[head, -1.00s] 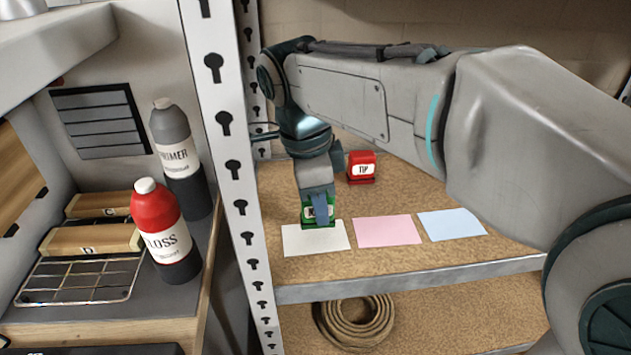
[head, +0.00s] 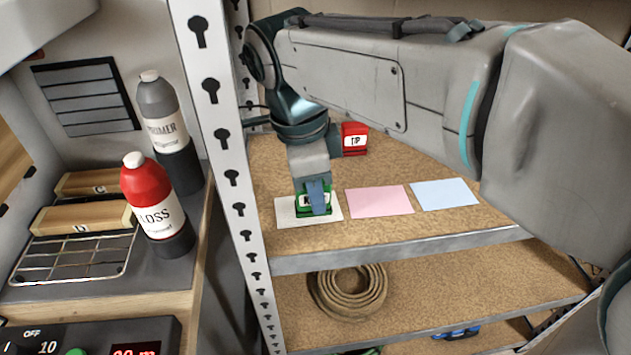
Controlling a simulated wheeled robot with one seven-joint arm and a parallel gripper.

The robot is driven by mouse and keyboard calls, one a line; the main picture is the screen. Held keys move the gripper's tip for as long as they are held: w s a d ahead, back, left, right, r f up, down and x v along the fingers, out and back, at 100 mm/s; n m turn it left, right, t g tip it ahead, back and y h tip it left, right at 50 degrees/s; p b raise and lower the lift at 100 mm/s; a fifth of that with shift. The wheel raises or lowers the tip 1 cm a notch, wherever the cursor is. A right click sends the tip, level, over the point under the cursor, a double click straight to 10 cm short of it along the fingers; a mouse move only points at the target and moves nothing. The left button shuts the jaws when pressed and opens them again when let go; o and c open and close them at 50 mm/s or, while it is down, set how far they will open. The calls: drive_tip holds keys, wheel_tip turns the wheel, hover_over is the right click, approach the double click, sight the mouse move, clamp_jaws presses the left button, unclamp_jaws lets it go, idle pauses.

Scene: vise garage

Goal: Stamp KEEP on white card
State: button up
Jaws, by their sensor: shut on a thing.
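The white card (head: 289,211) lies at the left of a row of three cards on the upper shelf. My gripper (head: 315,205) points down over it and is shut on a green stamp (head: 302,211). The stamp's label is mostly hidden by a finger, so I cannot read it. The stamp stands over the middle and right of the white card; whether its base touches the card I cannot tell. A red stamp (head: 355,139) with a white label, perhaps "TIP", stands behind the cards, partly hidden by my arm.
A pink card (head: 379,201) and a blue card (head: 444,194) lie to the right on the shelf (head: 420,225). A perforated post (head: 230,170) rises at the left. A red bottle (head: 148,190) and grey bottle (head: 160,110) stand beyond it. A coiled hose (head: 348,292) lies below.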

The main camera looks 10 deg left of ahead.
drive_tip(key=w+a+r+p, duration=0.1)
drive_tip(key=w+r+p, duration=0.2)
drive_tip(key=r+p, duration=0.1)
drive_tip(key=shift+w+a+f+b, duration=0.1)
drive_tip(key=shift+a+f+b, duration=0.05)
drive_tip(key=shift+f+b, duration=2.8)
drive_tip(key=shift+f, duration=0.85)
wheel_tip(320, 180, up, 7)
drive_tip(key=p, duration=0.6)
idle(0.6)
